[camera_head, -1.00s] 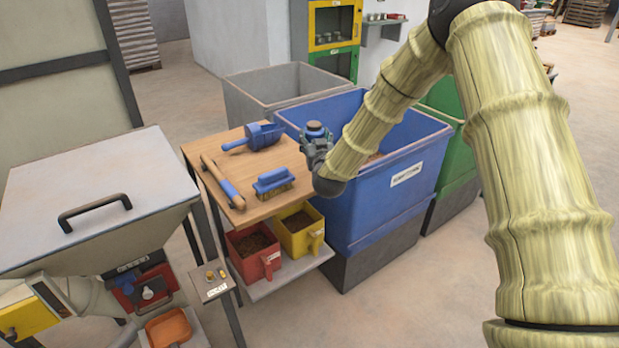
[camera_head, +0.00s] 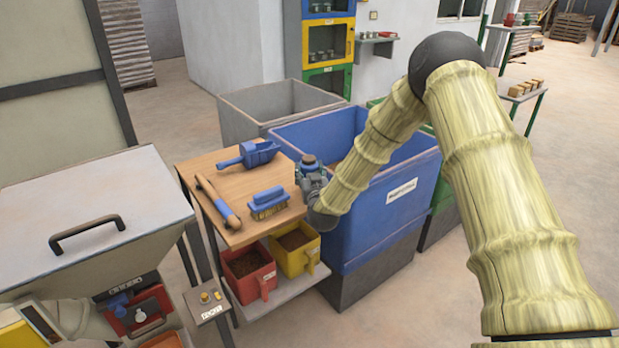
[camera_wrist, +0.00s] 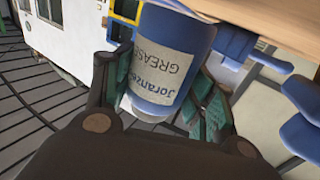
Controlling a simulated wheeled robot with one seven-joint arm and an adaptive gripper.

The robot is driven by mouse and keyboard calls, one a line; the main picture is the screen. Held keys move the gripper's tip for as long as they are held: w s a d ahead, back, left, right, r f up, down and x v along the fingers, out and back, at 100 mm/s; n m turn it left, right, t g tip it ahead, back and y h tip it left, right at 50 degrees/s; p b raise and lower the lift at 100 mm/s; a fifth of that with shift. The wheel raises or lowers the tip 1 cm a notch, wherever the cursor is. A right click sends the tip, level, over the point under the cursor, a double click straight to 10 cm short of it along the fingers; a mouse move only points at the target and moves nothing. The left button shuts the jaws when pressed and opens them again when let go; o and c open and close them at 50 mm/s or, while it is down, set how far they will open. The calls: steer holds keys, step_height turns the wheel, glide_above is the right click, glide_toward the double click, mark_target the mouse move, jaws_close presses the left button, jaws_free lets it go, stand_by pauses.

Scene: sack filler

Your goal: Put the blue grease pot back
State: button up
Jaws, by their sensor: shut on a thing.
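The blue grease pot (camera_wrist: 165,65) fills the middle of the wrist view, with a pale label reading "GREASE". My gripper (camera_wrist: 165,90) is shut on it, with a green-padded finger on each side. In the head view my gripper (camera_head: 312,180) is at the right edge of the wooden table, beside the blue bin.
The wooden table (camera_head: 222,180) holds a blue scoop (camera_head: 248,154), a blue brush (camera_head: 268,203) and a wooden-handled tool (camera_head: 218,202). A small wall shelf (camera_head: 376,38) is right of the cabinet.

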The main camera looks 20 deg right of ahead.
steer(key=shift+f, duration=1.05)
steer(key=o, duration=1.2)
steer(key=shift+f, duration=0.1)
